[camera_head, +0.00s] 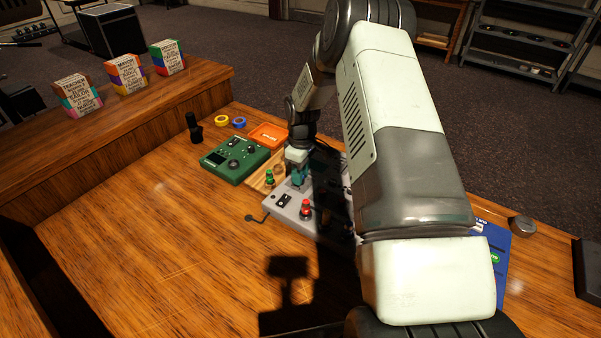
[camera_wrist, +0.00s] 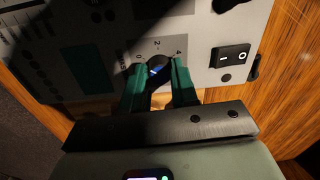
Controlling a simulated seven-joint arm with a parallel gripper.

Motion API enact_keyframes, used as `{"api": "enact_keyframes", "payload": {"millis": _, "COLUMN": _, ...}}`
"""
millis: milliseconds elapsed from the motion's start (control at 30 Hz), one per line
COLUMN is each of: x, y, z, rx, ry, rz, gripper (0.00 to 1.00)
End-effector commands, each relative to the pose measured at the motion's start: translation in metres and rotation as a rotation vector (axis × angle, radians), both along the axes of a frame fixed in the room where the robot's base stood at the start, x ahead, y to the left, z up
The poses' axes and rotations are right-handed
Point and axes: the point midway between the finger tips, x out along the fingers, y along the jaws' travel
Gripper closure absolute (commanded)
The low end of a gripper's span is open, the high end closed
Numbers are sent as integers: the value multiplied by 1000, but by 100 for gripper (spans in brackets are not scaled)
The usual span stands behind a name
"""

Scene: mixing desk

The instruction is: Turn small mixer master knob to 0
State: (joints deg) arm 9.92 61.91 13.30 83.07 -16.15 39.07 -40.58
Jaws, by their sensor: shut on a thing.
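The small mixer is a grey panel (camera_head: 279,206) on the desk, partly hidden by my arm and its shadow. Its light face (camera_wrist: 200,22) fills much of the wrist view. The master knob (camera_wrist: 157,64) is dark, with a short blue-white mark, and "0", "2" and "4" are printed around it. I cannot tell exactly which number the mark points to. My gripper (camera_wrist: 157,76) has its two green fingers on either side of the knob, shut on it. In the head view my gripper (camera_head: 299,180) is down at the panel and hides the knob.
A black rocker switch (camera_wrist: 231,56) is beside the knob. A red control (camera_head: 306,209) and a green one (camera_head: 270,176) stand up close by. A green device (camera_head: 230,164) and an orange box (camera_head: 268,136) lie behind. The desk's left front is clear.

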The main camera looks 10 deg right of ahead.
Motion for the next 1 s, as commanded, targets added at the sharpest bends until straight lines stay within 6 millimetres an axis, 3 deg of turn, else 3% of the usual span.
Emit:
{"api": "enact_keyframes", "payload": {"millis": 300, "x": 2, "y": 0, "z": 0, "rx": 1, "ry": -6, "rz": 106, "gripper": 100}}
{"api": "enact_keyframes", "payload": {"millis": 800, "x": 2, "y": 0, "z": 0, "rx": 0, "ry": -6, "rz": 123, "gripper": 100}}
{"api": "enact_keyframes", "payload": {"millis": 833, "x": 2, "y": 0, "z": 0, "rx": 0, "ry": -6, "rz": 123, "gripper": 69}}
{"api": "enact_keyframes", "payload": {"millis": 1000, "x": 1, "y": 0, "z": 0, "rx": 0, "ry": -3, "rz": 123, "gripper": 46}}
